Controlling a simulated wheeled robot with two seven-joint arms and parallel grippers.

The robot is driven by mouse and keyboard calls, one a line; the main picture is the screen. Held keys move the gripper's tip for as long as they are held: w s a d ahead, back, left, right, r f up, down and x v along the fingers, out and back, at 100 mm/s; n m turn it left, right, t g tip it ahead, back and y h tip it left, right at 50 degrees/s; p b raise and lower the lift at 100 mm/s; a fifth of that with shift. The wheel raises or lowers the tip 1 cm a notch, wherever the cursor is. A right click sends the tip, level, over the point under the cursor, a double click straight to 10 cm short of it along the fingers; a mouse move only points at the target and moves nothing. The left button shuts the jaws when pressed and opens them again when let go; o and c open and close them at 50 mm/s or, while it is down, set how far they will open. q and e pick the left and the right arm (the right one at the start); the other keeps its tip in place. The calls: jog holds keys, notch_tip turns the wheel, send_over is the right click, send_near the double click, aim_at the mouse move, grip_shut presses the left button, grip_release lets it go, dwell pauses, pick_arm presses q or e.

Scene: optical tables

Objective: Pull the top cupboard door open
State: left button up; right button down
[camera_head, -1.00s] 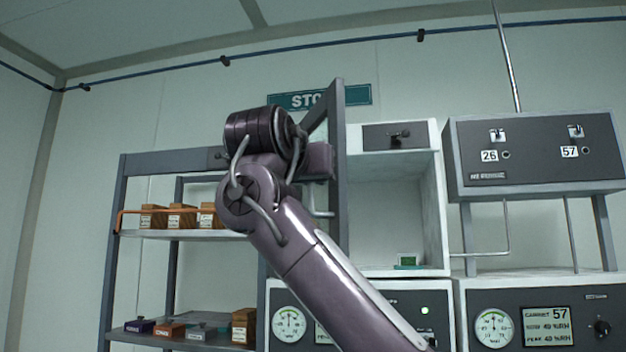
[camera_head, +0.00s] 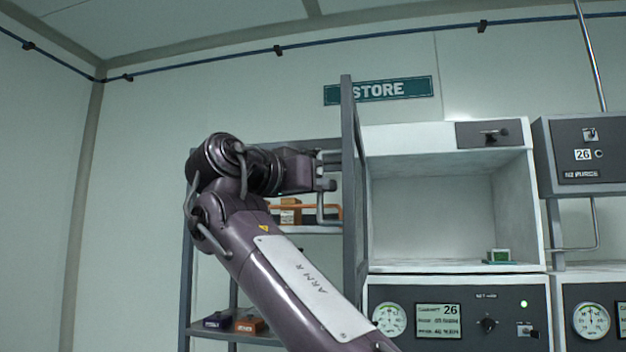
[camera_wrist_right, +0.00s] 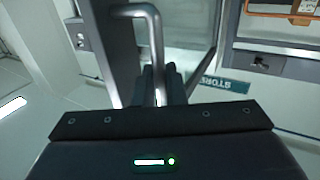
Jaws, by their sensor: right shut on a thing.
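The top cupboard (camera_head: 445,200) is a white box with an empty-looking inside apart from one small item. Its grey door (camera_head: 352,190) stands open at the left side, seen almost edge-on in the head view. A grey bar handle (camera_head: 321,205) is on the door's left-facing side. My right gripper (camera_head: 326,185) is shut on this handle. In the right wrist view the handle (camera_wrist_right: 150,30) runs down between the two dark fingers (camera_wrist_right: 160,85), with the door (camera_wrist_right: 112,50) beside it. My left gripper is in neither view.
A shelf rack (camera_head: 188,260) with small boxes stands behind my arm at the left. A small green-screened device (camera_head: 498,256) sits on the cupboard floor. Panels with dials (camera_head: 389,319) are below. A grey unit (camera_head: 588,155) stands at the right. A STORE sign (camera_head: 392,89) hangs above.

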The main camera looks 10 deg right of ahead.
jog(key=shift+s+d+r, duration=0.1)
jog(key=shift+d+r, duration=0.1)
jog(key=shift+d, duration=0.1)
jog(key=c, duration=1.9)
grip_release()
jog(key=shift+c, duration=0.2)
jog(key=shift+o, duration=1.5)
jog(key=shift+w+d+f, duration=0.1)
jog(key=shift+w+f, duration=0.1)
jog(key=shift+w, duration=0.05)
jog(key=shift+s, duration=0.15)
